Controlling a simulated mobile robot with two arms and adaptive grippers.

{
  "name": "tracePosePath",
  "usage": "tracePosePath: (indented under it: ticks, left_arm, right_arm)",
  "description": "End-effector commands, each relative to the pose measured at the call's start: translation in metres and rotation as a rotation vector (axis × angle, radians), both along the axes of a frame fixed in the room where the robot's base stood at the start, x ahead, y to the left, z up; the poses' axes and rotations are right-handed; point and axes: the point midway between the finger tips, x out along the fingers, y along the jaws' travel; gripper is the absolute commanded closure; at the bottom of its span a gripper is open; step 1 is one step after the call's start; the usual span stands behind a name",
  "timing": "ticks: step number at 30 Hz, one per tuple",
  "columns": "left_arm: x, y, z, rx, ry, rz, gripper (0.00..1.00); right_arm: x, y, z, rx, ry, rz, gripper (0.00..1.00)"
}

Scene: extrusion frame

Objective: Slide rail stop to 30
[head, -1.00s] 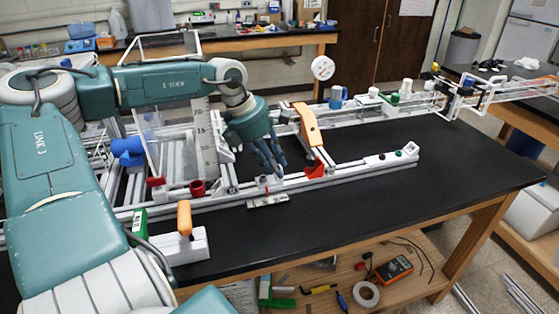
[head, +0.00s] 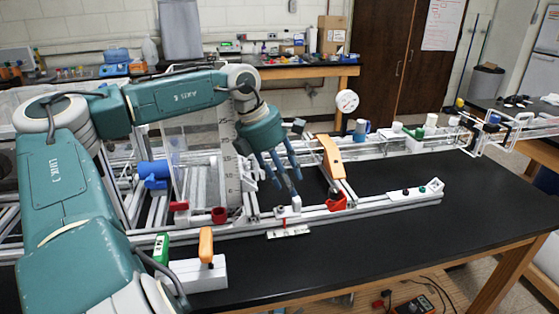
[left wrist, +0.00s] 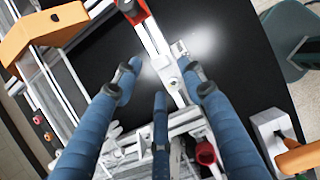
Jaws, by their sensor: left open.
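A small white rail stop (head: 288,210) with a thin red pointer sits on the pale front rail (head: 385,203). A short white scale strip (head: 289,232) lies just in front of it on the black tabletop; its figures are too small to read. My left gripper (head: 287,188) has dark blue fingers spread open, pointing down just above and behind the stop. In the left wrist view, the stop (left wrist: 172,72) shows between and beyond the open fingertips, and nothing is held. Contact with the stop cannot be told. My right gripper is out of view.
An orange arm (head: 331,157) and red block (head: 337,201) stand right of the stop. A red knob (head: 219,215) and tall numbered scale plate (head: 229,165) stand left. A white block with orange handle (head: 206,246) is front left. The tabletop front right is clear.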

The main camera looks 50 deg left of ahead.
Motion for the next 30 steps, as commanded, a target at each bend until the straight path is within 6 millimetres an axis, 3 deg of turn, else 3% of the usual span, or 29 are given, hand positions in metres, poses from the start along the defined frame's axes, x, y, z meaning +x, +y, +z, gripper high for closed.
tracePosePath:
  ticks: [3,9,30]
  left_arm:
    - [-0.008,0.005,0.025,0.002,-0.003,0.001,0.59]
    - [-0.017,0.009,0.048,0.000,0.001,0.001,0.59]
    - [-0.020,0.010,0.054,0.000,0.002,0.000,0.59]
  right_arm:
    - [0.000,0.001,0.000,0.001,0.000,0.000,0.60]
    - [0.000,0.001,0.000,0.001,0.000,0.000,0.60]
    - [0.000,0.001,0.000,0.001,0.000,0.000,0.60]
